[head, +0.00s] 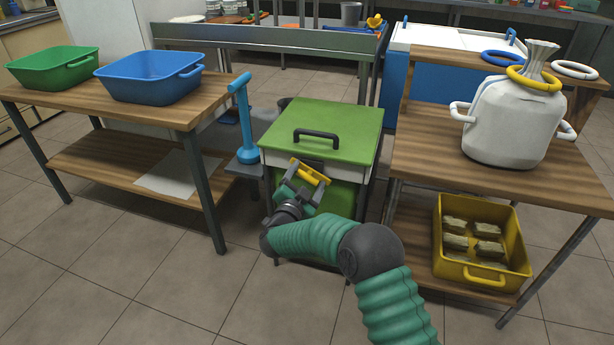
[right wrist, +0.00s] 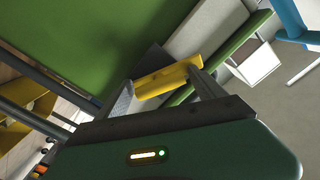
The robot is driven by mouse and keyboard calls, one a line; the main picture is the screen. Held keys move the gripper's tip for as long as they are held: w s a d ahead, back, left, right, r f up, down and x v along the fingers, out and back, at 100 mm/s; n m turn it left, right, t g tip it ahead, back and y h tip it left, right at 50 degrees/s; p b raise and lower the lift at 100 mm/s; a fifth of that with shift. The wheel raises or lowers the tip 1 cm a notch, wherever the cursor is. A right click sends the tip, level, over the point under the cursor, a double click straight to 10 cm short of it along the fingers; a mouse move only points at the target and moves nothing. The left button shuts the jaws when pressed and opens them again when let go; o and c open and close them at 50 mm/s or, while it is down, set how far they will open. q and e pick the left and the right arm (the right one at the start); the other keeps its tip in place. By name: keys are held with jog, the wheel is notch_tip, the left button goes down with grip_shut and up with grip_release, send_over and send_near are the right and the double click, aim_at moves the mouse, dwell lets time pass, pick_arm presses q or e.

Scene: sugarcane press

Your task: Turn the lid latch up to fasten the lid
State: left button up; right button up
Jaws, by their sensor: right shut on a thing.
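The press box has a flat green lid (head: 335,120) with a dark handle (head: 316,134) on top. The lid lies flat on the box. A yellow lid latch (head: 309,171) is at the box's front, just below the lid's front edge. It also shows in the right wrist view (right wrist: 168,80), as a yellow bar between the fingers. The latch looks slanted in the head view. The gripper hides part of its mount. My left gripper is not in view.
A blue lever (head: 243,115) stands left of the box. A left table holds green (head: 55,51) and blue (head: 135,91) tubs. A right table holds a white sack (head: 507,122); a yellow crate (head: 440,236) is on its lower shelf. Floor in front is clear.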

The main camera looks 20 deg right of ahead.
jog(key=m, duration=0.6)
jog(key=shift+f, duration=0.15)
jog(key=m+b, duration=0.1)
jog(key=m, duration=0.5)
jog(key=shift+s+f+m, duration=0.1)
jog(key=shift+f+m, duration=0.05)
jog(key=shift+m, duration=0.25)
jog(key=o, duration=1.3)
jog(key=shift+d, duration=0.1)
jog(key=shift+r, duration=0.2)
